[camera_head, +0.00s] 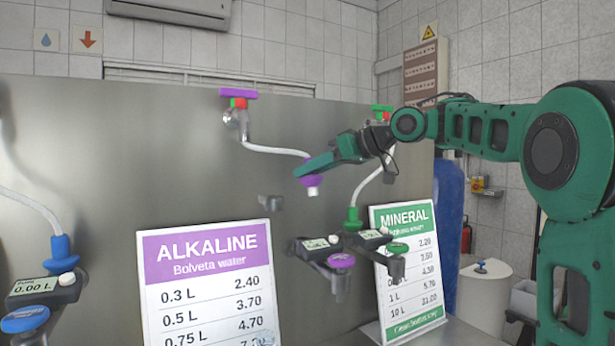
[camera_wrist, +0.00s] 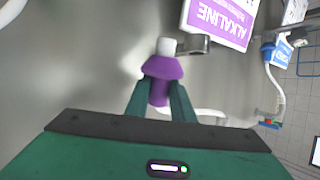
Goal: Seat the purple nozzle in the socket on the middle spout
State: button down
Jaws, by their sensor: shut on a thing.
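My gripper (camera_head: 311,172) is shut on the purple nozzle (camera_head: 313,181), which hangs from a white hose with its white tip pointing down. In the wrist view the nozzle (camera_wrist: 161,72) sits between my two fingers (camera_wrist: 160,98). The middle spout (camera_head: 322,265), with a dark meter and a purple cap (camera_head: 341,261), is below the nozzle in the head view, clearly apart from it. Its socket cannot be made out. A small empty grey bracket (camera_head: 270,202) is on the panel; in the wrist view this bracket (camera_wrist: 196,44) appears close to the white tip.
The purple-handled tap (camera_head: 239,103) is above left. A green nozzle (camera_head: 352,220) and its meter (camera_head: 373,238) stand close right of the middle spout. The ALKALINE sign (camera_head: 208,285) and MINERAL sign (camera_head: 407,265) stand in front. A blue nozzle (camera_head: 61,247) is at far left.

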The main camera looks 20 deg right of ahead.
jog(key=shift+w+a, duration=0.2)
jog(key=shift+w, duration=0.65)
jog(key=shift+w+a, duration=0.25)
jog(key=shift+w, duration=0.55)
jog(key=shift+w+a, duration=0.2)
jog(key=shift+w, duration=0.65)
jog(key=shift+f, duration=0.1)
jog(key=shift+f, duration=4.9)
jog(key=shift+f, duration=0.5)
jog(key=shift+f, duration=0.9)
jog(key=shift+f, duration=0.5)
jog(key=c, duration=1.5)
grip_release()
